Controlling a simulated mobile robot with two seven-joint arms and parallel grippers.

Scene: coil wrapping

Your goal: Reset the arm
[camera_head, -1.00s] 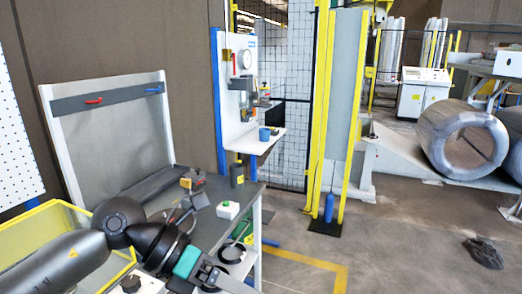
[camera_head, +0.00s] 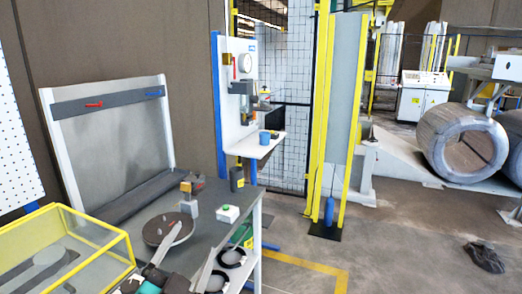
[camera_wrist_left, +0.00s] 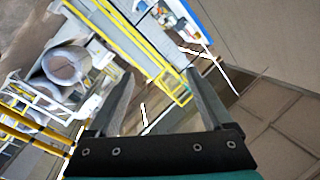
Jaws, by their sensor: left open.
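My left gripper (camera_head: 186,262) is at the bottom edge of the head view, over the near part of the grey workbench. Its two grey fingers point up and are spread apart, with nothing visible between them. A bit of its teal body shows at the frame's edge. In the left wrist view the same gripper (camera_wrist_left: 160,90) has both fingers apart and empty, with the tilted hall behind them. The rest of my left arm is almost out of the head view. My right gripper is not in view.
The grey workbench (camera_head: 125,226) holds a round dark disc (camera_head: 168,229), a small clamp-like device (camera_head: 189,190) and a white box with a green button (camera_head: 228,213). A yellow-framed clear case (camera_head: 72,255) stands at the left. Black rings (camera_head: 233,257) lie below at right. Open floor lies right.

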